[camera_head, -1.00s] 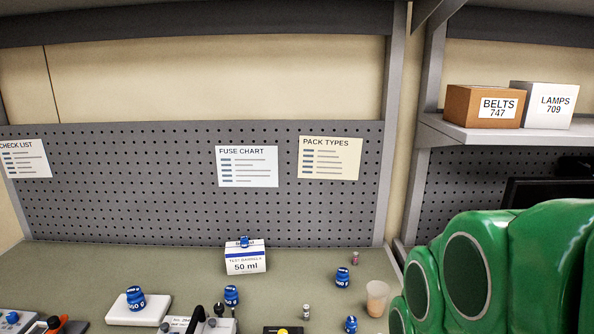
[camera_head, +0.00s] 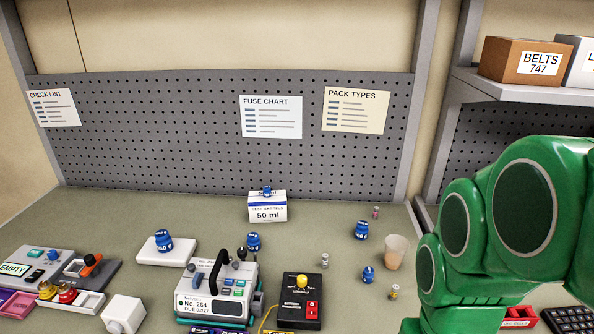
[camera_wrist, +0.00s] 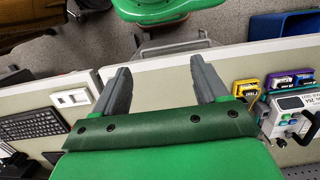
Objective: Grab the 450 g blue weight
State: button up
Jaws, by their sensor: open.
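Several blue weights show in the head view, and their labels are too small to read surely. One blue weight (camera_head: 163,240) stands on a white plate at the left. Another (camera_head: 253,242) is just behind or on the grey pump. A third (camera_head: 362,230) stands on the bench right of the 50 ml box, and a smaller one (camera_head: 368,275) is nearer. A small blue one (camera_head: 267,191) is at the top of the box. I cannot tell which is 450 g. My gripper (camera_wrist: 160,65) is open and empty in the wrist view, above the bench's front edge and apart from the weights.
The grey pump (camera_head: 218,290) with a black handle and a black meter (camera_head: 300,303) stand at the front. A pinkish cup (camera_head: 395,252) is near my green arm, which hides the right side. The 50 ml box (camera_head: 267,208) stands by the pegboard. Bare bench lies at back left.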

jog(key=w+a+r+m+t+y, duration=0.1)
jog(key=w+a+r+y, duration=0.4)
jog(key=a, duration=0.4)
jog(key=w+a+r+m+t+y, duration=0.1)
jog(key=w+a+r+y, duration=0.25)
jog(key=w+a, duration=0.4)
jog(key=w+a+r+m+t+y, duration=0.1)
jog(key=w+a+r+y, duration=0.3)
jog(key=a, duration=0.7)
jog(key=w+a+r+m+t+y, duration=0.25)
jog(key=w+r+m, duration=0.2)
jog(key=w, duration=0.35)
jog(key=m+t+h, duration=0.5)
jog(key=m, duration=1.4)
send_over(256, 241)
jog(key=s+d, duration=0.4)
notch_tip(256, 241, down, 16)
jog(key=shift+n, duration=0.25)
jog(key=f, duration=1.9)
jog(key=shift+w+d, duration=0.1)
jog(key=shift+w, duration=0.15)
jog(key=shift+x, duration=3.9)
jog(key=shift+r, duration=0.1)
